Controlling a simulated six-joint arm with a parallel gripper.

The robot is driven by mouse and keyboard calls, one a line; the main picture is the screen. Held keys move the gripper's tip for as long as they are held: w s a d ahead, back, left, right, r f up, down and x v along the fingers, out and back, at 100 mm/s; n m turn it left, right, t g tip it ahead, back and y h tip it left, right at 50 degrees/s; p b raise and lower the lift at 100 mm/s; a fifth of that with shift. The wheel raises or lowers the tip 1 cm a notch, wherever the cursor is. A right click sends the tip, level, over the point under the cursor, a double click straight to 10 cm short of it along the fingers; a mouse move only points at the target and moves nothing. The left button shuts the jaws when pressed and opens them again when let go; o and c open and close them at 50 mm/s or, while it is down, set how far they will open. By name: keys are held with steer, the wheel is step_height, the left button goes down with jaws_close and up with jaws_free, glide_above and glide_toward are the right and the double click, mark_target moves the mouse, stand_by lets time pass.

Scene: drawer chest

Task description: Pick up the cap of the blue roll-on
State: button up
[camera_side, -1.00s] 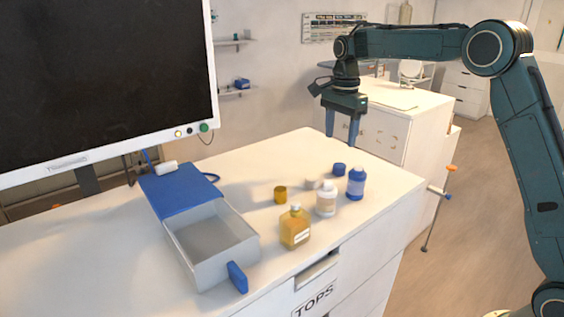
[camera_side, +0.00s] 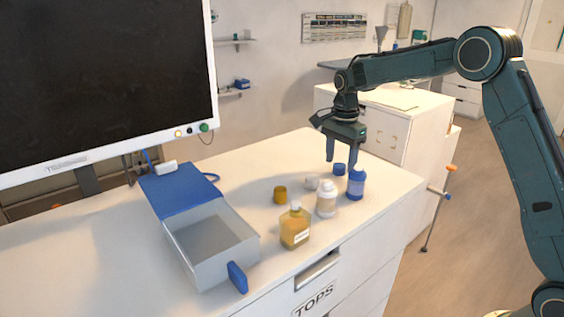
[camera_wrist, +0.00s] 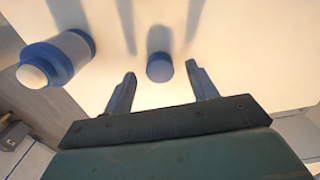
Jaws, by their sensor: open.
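The blue cap (camera_side: 339,169) lies on the white chest top, just behind the blue roll-on bottle (camera_side: 356,184), which stands upright with a white ball on top. My gripper (camera_side: 342,158) is open and empty, just above the cap in the side view. In the wrist view the blue cap (camera_wrist: 159,68) shows between and beyond my two fingertips (camera_wrist: 165,84), with clear room on each side. The wrist view also shows the blue roll-on bottle (camera_wrist: 62,57) to the left, outside the fingers.
A white bottle (camera_side: 326,200), an amber bottle (camera_side: 295,228), a white cap (camera_side: 312,182) and a mustard cap (camera_side: 280,194) stand close by.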

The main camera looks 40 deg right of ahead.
mark_target(340, 166)
steer(key=shift+f, duration=0.75)
steer(key=c, duration=1.1)
steer(key=shift+o, duration=0.2)
steer(key=shift+r, duration=0.2)
step_height(340, 166, up, 20)
steer(key=shift+f, duration=0.15)
steer(key=shift+s+a+f, duration=0.1)
steer(key=shift+s+a, duration=0.05)
